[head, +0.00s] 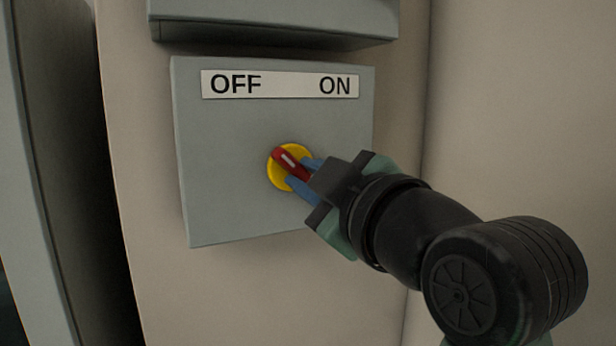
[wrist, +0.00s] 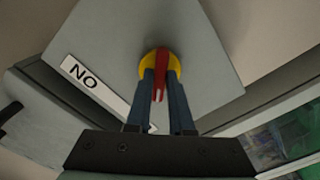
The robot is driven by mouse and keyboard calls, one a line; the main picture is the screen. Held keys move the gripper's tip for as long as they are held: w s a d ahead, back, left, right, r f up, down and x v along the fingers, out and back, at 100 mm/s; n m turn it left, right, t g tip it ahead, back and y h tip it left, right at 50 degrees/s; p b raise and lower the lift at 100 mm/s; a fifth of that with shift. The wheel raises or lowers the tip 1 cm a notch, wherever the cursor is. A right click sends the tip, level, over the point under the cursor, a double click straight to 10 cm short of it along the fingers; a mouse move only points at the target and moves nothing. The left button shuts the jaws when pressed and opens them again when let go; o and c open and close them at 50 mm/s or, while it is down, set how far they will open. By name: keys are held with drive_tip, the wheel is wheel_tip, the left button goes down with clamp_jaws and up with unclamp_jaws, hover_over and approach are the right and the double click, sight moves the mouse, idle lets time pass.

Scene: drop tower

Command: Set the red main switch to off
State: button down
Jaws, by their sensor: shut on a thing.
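The red main switch (head: 287,158) is a red handle with a white mark on a round yellow plate (head: 275,172), on the front of a grey box (head: 220,190). In the head view the handle's marked end points up and left, toward the OFF side of the label (head: 280,85). My gripper (head: 303,174) reaches in from the lower right, its blue fingers on either side of the handle. In the wrist view the red handle (wrist: 161,68) lies between the two fingers (wrist: 162,90), which are shut on it. The fingers hide part of the yellow plate.
Another grey box (head: 270,25) is mounted just above the switch box. A dark gap (head: 75,150) and a grey panel edge (head: 30,150) are at the left. The beige wall (head: 520,100) to the right is bare.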

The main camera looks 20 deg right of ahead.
drive_tip(key=shift+r, duration=0.15)
drive_tip(key=c, duration=0.8)
unclamp_jaws()
drive_tip(key=shift+s, duration=0.1)
drive_tip(key=s+b, duration=0.4)
drive_tip(key=s, duration=0.8)
drive_tip(key=shift+s+d, duration=0.2)
drive_tip(key=shift+s, duration=0.2)
drive_tip(key=shift+w, duration=0.1)
